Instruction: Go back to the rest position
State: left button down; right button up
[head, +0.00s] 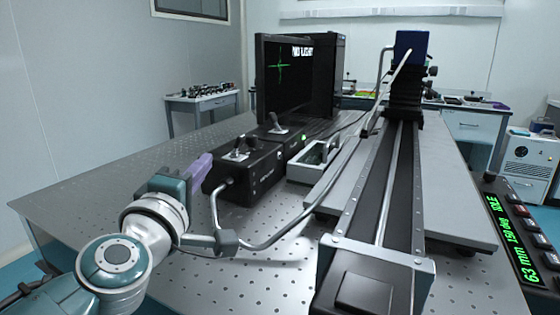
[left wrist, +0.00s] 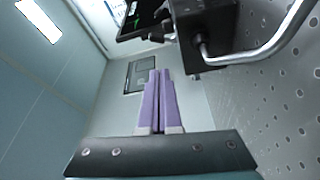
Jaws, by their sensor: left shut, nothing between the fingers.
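My left gripper (head: 201,167) is over the left part of the optical table (head: 110,200), close to the left side of a black control box (head: 250,175) with a small lever on top. In the left wrist view its purple fingers (left wrist: 157,100) are together with nothing between them. The black box also shows in that view (left wrist: 215,35), to the right of the fingertips. I cannot tell whether the fingers touch the box. My right gripper is not in view.
A bent metal tube (head: 275,238) runs just right of my left arm. A monitor (head: 285,80) reading "NO LIGHT" stands behind the box. A long rail (head: 385,200) with a blue-topped unit (head: 411,45) lies at right. The table's left side is clear.

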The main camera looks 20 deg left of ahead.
pick_arm(q)
jog(key=shift+w, duration=0.1)
dwell(0.3)
jog(key=s+d+r+m+g+h+p, duration=0.1)
jog(key=s+d+m+g+h+p, duration=0.3)
jog(key=d+m, duration=0.4)
jog(key=s+d+r+m+g+h+p, duration=0.2)
jog(key=s+d+m+h+p, duration=0.35)
jog(key=s+d+m, duration=0.2)
jog(key=s+a+r+m+g+y+p, duration=0.1)
jog(key=s+a+m+g+y+p, duration=0.25)
jog(key=s, duration=0.65)
jog(key=s+a+r+m+g+y+p, duration=0.25)
jog(key=s+g+p, duration=0.2)
jog(key=s, duration=0.45)
notch_tip(320, 180, up, 36)
jog(key=h+p, duration=0.1)
jog(key=p, duration=3.4)
jog(key=shift+w+f+n, duration=0.15)
jog(key=shift+f+n, duration=0.1)
jog(key=shift+n, duration=0.1)
